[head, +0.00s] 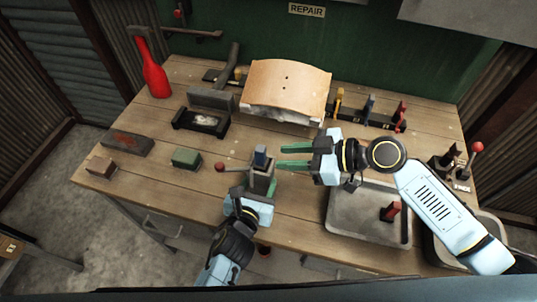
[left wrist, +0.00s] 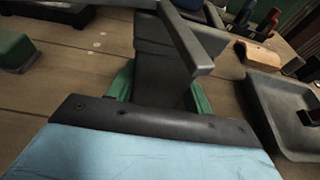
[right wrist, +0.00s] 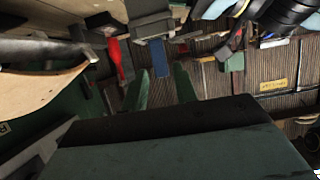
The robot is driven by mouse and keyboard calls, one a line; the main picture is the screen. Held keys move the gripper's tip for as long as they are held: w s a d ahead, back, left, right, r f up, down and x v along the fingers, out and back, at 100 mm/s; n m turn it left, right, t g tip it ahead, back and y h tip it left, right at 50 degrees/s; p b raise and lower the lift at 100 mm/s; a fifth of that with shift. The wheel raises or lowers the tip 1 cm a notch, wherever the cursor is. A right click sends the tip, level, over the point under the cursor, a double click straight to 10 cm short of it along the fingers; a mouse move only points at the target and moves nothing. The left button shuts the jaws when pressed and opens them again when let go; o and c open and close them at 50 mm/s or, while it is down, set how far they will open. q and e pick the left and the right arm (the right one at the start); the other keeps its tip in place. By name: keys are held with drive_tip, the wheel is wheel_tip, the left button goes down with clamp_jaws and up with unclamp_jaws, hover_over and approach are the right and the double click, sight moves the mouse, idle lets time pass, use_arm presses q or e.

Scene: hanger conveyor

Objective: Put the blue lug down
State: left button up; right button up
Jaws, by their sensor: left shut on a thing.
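A blue lug (head: 261,157) stands upright in the top of a grey clamp-like holder (head: 262,180) with a red-knobbed lever. My left gripper (head: 259,190) is shut on this holder; the left wrist view shows the grey body (left wrist: 165,75) between its green fingers. My right gripper (head: 283,157) is open and empty, its green fingers pointing left at the blue lug, with a small gap. In the right wrist view the blue lug (right wrist: 160,58) shows just beyond and between the open fingertips (right wrist: 161,82). The holder's underside is hidden.
A rack (head: 385,122) at the back holds yellow, blue and red upright pieces. A grey tray (head: 350,225) with a red lug (head: 390,211) lies at the right. A curved tan panel (head: 287,85), green block (head: 187,158) and red bottle (head: 155,77) stand around. Bare wood lies front left.

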drive_tip(key=v, duration=0.2)
drive_tip(key=shift+d+r, duration=0.2)
drive_tip(key=shift+d, duration=0.1)
use_arm(q)
drive_tip(key=o, duration=1.3)
drive_tip(key=v, duration=1.2)
drive_tip(key=shift+s+f, duration=0.1)
drive_tip(key=shift+s, duration=0.05)
use_arm(e)
drive_tip(key=shift+s, duration=0.1)
